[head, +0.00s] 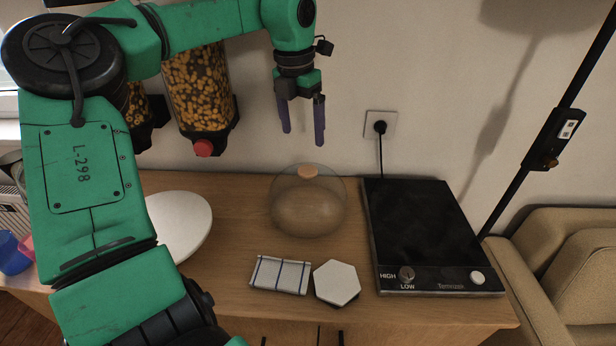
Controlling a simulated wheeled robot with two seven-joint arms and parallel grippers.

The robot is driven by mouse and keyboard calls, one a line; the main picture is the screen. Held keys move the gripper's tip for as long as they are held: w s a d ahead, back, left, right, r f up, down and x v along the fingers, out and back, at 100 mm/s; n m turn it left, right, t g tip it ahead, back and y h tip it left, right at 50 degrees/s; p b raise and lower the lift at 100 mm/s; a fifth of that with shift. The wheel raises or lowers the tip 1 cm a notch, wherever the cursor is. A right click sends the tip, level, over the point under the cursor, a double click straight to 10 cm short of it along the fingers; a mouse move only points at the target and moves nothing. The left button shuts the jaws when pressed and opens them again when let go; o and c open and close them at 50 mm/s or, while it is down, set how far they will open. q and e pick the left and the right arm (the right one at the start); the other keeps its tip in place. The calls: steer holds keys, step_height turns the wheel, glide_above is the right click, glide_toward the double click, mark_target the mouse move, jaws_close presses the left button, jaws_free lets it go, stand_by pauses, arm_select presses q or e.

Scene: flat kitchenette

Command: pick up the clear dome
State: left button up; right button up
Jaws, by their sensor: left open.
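My right gripper is not in view.
A black hotplate (420,225) stands right of the dome. In front lie a folded checked cloth (280,274) and a white hexagonal piece (337,283). A white round plate (180,222) is at left. Food dispensers (199,85) hang on the wall behind my left arm.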

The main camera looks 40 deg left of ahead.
mark_target(308, 170)
arm_select(q)
step_height(308, 170, down, 4)
steer(key=shift+w, duration=0.15)
steer(key=f+p, duration=0.1)
steer(key=f, duration=0.1)
steer(key=w+f+p, duration=0.1)
steer(key=f, duration=0.2)
steer(key=shift+w+a+f, duration=0.1)
steer(key=shift+w+f, duration=0.05)
steer(key=shift+f, duration=0.5)
steer(key=shift+w+f, duration=0.1)
steer(key=shift+f, duration=0.05)
steer(key=c, duration=1.4)
jaws_close()
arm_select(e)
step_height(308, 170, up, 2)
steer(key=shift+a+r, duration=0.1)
